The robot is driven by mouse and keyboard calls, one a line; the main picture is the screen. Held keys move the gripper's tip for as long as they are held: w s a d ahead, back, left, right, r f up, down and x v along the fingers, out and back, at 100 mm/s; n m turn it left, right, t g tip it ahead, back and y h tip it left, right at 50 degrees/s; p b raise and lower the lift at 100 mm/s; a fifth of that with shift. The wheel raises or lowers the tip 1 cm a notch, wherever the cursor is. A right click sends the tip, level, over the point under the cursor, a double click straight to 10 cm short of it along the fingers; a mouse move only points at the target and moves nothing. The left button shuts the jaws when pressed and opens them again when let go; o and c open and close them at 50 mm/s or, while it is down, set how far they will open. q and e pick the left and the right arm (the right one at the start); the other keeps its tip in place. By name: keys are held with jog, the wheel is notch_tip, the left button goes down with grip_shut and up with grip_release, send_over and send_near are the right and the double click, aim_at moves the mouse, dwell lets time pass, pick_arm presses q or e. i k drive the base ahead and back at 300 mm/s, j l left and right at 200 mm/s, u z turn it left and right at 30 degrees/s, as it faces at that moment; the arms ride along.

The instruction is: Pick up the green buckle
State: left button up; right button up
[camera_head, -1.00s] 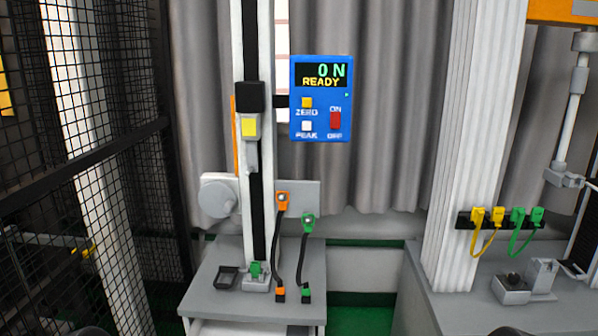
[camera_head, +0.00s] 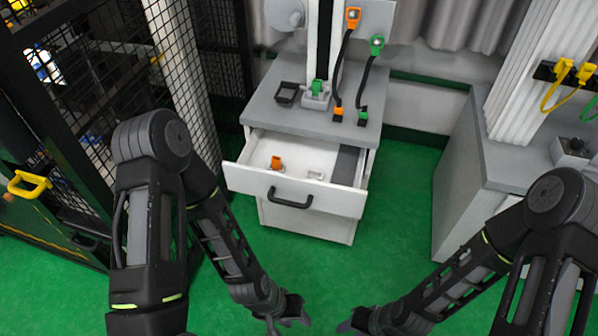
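A small green buckle (camera_head: 317,87) sits upright in a grey holder (camera_head: 315,101) at the foot of the drop tower, on top of the grey cabinet. My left gripper (camera_head: 287,322) is at the bottom edge of the view, well in front of and below the cabinet top. Its fingers look spread, with nothing seen between them. My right gripper (camera_head: 350,327) is also low in the view, to the right of the left one, and partly cut off. Neither gripper touches the buckle.
The cabinet's drawer (camera_head: 291,201) is open, with an orange piece (camera_head: 276,162) and a white piece (camera_head: 314,175) inside. Two black cables with orange (camera_head: 352,18) and green (camera_head: 377,43) ends hang right of the tower. A black tray (camera_head: 287,93) lies left. Mesh fencing stands left.

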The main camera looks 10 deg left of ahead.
aim_at(316, 88)
jog(key=i+l, duration=0.25)
jog(key=l, duration=0.15)
jog(key=i+l, duration=0.2)
jog(key=l, duration=0.15)
jog(key=i+l, duration=0.25)
jog(key=l, duration=0.15)
jog(key=i+l, duration=0.45)
jog(key=l, duration=0.3)
